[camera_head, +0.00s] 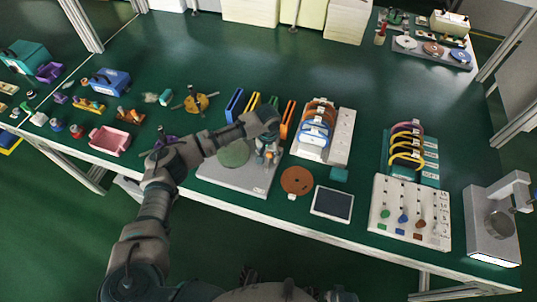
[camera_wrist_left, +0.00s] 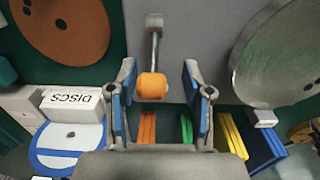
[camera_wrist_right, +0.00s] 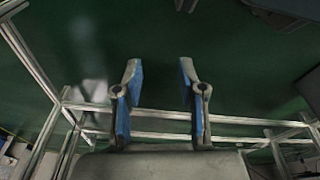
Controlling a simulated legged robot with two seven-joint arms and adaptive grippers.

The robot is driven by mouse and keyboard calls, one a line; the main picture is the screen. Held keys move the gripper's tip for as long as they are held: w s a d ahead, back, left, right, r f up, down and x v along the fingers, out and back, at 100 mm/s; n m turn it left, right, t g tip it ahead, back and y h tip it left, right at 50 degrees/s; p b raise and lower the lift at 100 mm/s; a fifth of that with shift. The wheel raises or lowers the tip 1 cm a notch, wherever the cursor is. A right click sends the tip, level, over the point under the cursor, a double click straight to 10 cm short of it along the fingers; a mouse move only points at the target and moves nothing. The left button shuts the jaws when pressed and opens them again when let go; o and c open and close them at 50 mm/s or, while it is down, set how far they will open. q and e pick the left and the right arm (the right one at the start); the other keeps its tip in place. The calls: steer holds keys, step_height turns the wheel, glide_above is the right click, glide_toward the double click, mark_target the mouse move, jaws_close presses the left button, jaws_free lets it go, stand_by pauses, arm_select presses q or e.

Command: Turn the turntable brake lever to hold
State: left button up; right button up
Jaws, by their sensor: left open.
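The brake lever is a thin metal rod with an orange knob (camera_wrist_left: 152,87), lying on the grey base plate (camera_wrist_left: 190,25) in the left wrist view. The round grey turntable (camera_wrist_left: 282,62) is to its right; in the head view it is the disc (camera_head: 233,154) on the pale base (camera_head: 232,180). My left gripper (camera_wrist_left: 159,80) is open, with the knob between its blue-padded fingers in the picture; I cannot tell whether they touch it. In the head view my left gripper (camera_head: 267,152) is over the base's right side. My right gripper (camera_wrist_right: 160,72) is open and empty, above green floor.
Colored upright panels (camera_head: 262,105) stand behind the base. A brown disc (camera_head: 297,181) and a dark tablet (camera_head: 332,203) lie to the right, with a white disc rack (camera_head: 340,140) behind. A pink bin (camera_head: 110,140) sits left. The back middle of the table is clear.

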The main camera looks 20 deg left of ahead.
arm_select(q)
steer(key=shift+d+r, duration=0.15)
steer(key=shift+d, duration=0.4)
jaws_close()
arm_select(e)
steer(key=shift+d+f, duration=0.1)
steer(key=shift+d, duration=0.2)
arm_select(q)
steer(key=shift+a, duration=0.2)
arm_select(e)
steer(key=shift+w+a, duration=0.1)
